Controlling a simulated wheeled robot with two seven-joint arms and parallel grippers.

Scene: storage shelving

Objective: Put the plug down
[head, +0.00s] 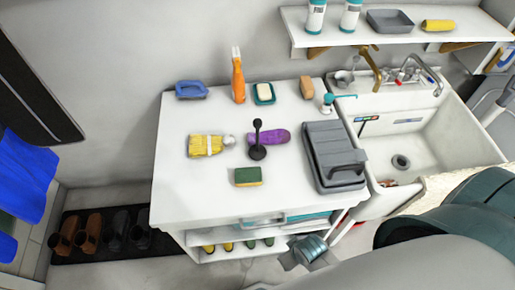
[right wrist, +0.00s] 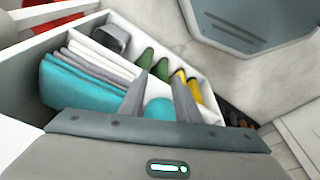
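No plug is plainly recognisable. The closest match is a small black upright piece (head: 257,142) with a round base and a knobbed stem, standing on the white counter (head: 200,175). My right gripper (right wrist: 160,85) shows in the right wrist view, its two fingers apart beside the counter's lower shelf. A rounded teal thing (right wrist: 160,108) shows between the fingers; I cannot tell whether it touches them. In the head view my right arm comes in at the lower right, and the fingers are not clearly visible. My left gripper is in no view.
The sink (head: 430,145) is at right. Folded towels (right wrist: 75,85) lie on the lower shelf. The counter's left front is clear.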

